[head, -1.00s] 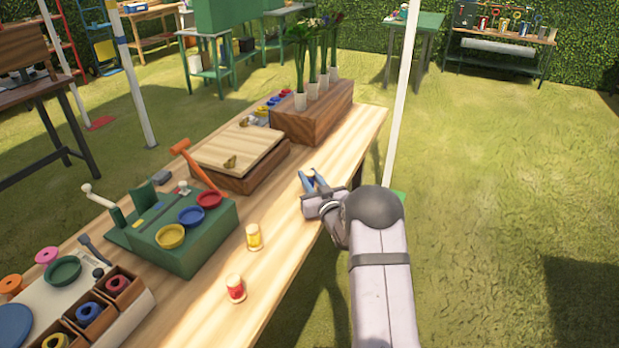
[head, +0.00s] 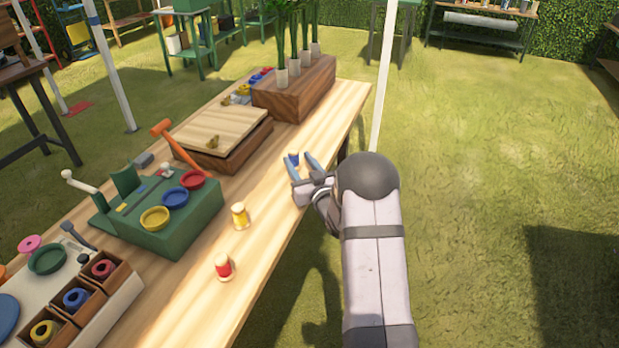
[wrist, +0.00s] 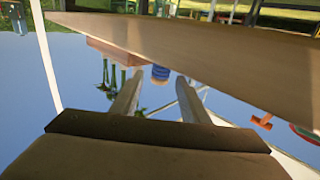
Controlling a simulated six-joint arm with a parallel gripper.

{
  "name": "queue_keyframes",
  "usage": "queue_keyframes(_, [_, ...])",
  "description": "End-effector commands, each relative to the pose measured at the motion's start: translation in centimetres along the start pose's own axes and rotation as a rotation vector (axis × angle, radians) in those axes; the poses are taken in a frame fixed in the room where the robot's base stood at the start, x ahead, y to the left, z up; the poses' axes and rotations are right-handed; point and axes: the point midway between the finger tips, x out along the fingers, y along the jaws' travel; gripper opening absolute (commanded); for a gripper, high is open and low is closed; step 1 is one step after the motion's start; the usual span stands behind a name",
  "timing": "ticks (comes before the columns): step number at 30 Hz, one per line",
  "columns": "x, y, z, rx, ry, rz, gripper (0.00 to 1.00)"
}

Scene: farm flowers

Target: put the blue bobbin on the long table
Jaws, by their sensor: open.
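The blue bobbin (head: 293,159) stands upright on the long table (head: 270,210), near its right edge. My gripper (head: 300,164) is open beside it, with the fingertips close to the bobbin. In the upside-down wrist view, the blue bobbin (wrist: 160,73) shows in the gap between the tips of my gripper (wrist: 159,80), with the table at the top. The fingers look apart from it, though the exact distance is hard to tell. A yellow bobbin (head: 240,216) and a red bobbin (head: 224,267) stand nearer on the same table.
A green winder stand (head: 190,232) with coloured discs is at the left. Behind are a flat wooden box (head: 225,140) and a wooden block (head: 295,95) with several flower vases. A sectioned tray (head: 75,318) with spools is at the lower left. The table around the bobbin is clear.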

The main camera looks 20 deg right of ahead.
Motion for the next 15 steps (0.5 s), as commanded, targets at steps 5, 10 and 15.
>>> queue_keyframes(5, [-3.1, 0.1, 0.1, 0.0, -0.001, 0.002, 0.41])
queue_keyframes(10, [-5.4, 0.1, 0.0, 0.0, 0.0, 0.002, 0.41])
queue_keyframes(15, [-6.9, 0.0, 0.0, 0.0, 0.0, 0.0, 0.41])
